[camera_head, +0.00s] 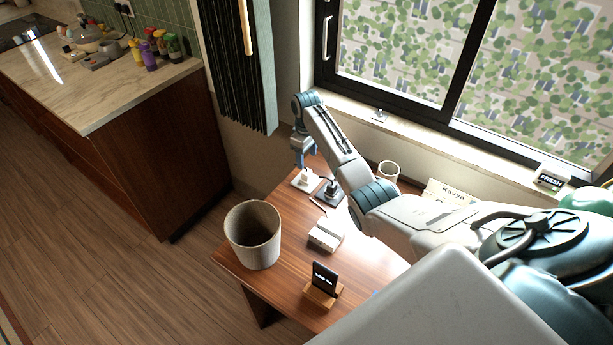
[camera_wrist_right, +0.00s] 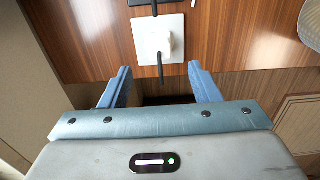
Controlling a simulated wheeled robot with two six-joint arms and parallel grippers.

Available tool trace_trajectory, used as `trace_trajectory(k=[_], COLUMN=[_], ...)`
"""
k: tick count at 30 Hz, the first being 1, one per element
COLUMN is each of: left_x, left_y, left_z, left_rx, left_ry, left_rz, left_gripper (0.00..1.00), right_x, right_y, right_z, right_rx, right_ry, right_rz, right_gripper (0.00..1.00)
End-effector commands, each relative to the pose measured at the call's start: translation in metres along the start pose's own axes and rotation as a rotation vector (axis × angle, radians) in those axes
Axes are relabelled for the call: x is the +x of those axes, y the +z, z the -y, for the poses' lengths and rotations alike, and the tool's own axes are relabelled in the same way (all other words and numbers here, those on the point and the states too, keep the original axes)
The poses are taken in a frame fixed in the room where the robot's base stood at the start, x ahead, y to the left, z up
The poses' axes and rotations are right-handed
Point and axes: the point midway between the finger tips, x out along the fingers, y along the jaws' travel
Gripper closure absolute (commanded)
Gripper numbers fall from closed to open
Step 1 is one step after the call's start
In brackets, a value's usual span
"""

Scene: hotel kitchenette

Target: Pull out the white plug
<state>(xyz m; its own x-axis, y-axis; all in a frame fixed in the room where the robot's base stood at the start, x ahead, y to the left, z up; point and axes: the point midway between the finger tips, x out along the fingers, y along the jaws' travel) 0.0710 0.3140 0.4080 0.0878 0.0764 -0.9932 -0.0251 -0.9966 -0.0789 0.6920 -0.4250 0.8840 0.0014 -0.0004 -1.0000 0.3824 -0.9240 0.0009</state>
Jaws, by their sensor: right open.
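The white plug (camera_head: 306,177) sits on a white square socket plate (camera_head: 297,184) at the far left corner of the wooden table in the head view. In the right wrist view, the white plug (camera_wrist_right: 168,43) stands on the white plate (camera_wrist_right: 146,28), ahead of my fingertips. My right gripper (camera_head: 304,158) is just above the plug in the head view. In the wrist view my right gripper (camera_wrist_right: 163,78) has its fingers apart, with nothing held between them. A black plug (camera_head: 331,187) stands on a dark plate right beside the white one. My left gripper is not in view.
The table (camera_head: 280,268) also holds a ribbed bin (camera_head: 252,246), a white block (camera_head: 326,235), a small dark sign (camera_head: 325,280) and a light cup (camera_head: 388,171). The window sill (camera_head: 430,136) runs behind. My right arm hides part of the table.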

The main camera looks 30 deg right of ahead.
Motion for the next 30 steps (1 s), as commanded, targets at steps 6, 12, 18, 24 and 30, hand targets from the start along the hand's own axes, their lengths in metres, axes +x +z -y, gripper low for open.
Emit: trace_trajectory(k=[6,12,18,24,30], left_x=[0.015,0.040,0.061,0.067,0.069], left_y=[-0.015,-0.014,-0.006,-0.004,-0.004], left_z=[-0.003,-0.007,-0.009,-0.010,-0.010], left_rx=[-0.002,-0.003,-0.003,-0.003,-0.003], left_ry=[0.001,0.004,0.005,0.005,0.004], left_rz=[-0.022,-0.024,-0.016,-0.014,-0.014], left_gripper=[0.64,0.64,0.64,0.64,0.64], right_x=[0.014,0.037,0.060,0.083,0.090], right_y=[0.000,0.000,0.000,0.000,0.000], right_z=[0.000,0.000,0.000,0.000,0.000], right_rx=[0.000,0.000,0.000,0.000,0.000], right_ry=[0.000,0.001,0.000,-0.001,0.001], right_rz=[0.000,0.000,0.001,0.002,0.000], right_gripper=[0.44,0.44,0.44,0.44,0.44])
